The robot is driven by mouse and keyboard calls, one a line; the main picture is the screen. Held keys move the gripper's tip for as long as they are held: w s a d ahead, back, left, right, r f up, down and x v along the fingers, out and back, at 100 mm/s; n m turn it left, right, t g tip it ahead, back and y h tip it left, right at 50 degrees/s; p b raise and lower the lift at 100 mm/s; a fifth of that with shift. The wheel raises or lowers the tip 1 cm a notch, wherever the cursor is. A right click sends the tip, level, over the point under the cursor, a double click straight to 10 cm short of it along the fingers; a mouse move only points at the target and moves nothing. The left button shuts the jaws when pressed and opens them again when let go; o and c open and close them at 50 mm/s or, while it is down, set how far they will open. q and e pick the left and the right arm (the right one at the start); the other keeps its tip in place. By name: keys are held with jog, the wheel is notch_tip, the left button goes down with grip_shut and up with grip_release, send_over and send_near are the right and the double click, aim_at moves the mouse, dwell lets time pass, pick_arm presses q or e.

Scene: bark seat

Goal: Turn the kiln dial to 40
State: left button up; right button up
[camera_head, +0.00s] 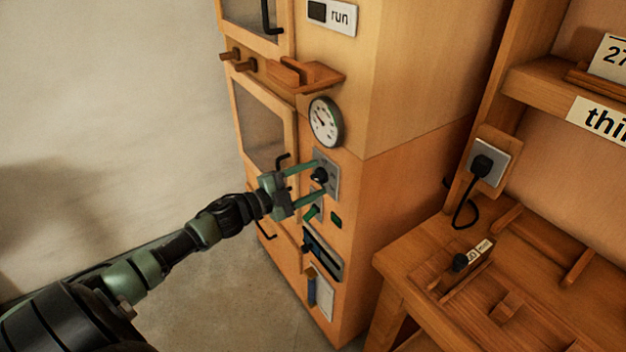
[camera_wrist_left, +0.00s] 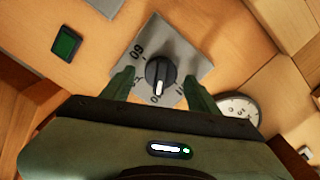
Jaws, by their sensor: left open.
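The kiln dial (camera_head: 320,174) is a black round knob on a grey plate on the front of the wooden cabinet. In the left wrist view the knob (camera_wrist_left: 160,73) carries a white pointer line, directed down in the picture towards a mark that looks like 0. A rotated 60 shows on the plate; other marks are partly hidden. My left gripper (camera_head: 318,178) is open, with its green fingers on either side of the knob. In the wrist view gaps show between the knob and both fingers (camera_wrist_left: 160,88). My right gripper is out of view.
A round gauge (camera_head: 325,122) sits above the dial, below a wooden ledge (camera_head: 305,75). A green button (camera_head: 336,220) and a slot-like panel (camera_head: 322,254) are below. A wooden bench (camera_head: 430,265) and a wall socket with a black plug (camera_head: 482,165) stand right.

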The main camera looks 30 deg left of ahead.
pick_arm(q)
jog(key=v, duration=0.7)
jog(key=shift+s+b, duration=0.25)
jog(key=shift+b, duration=0.1)
jog(key=shift+f, duration=0.1)
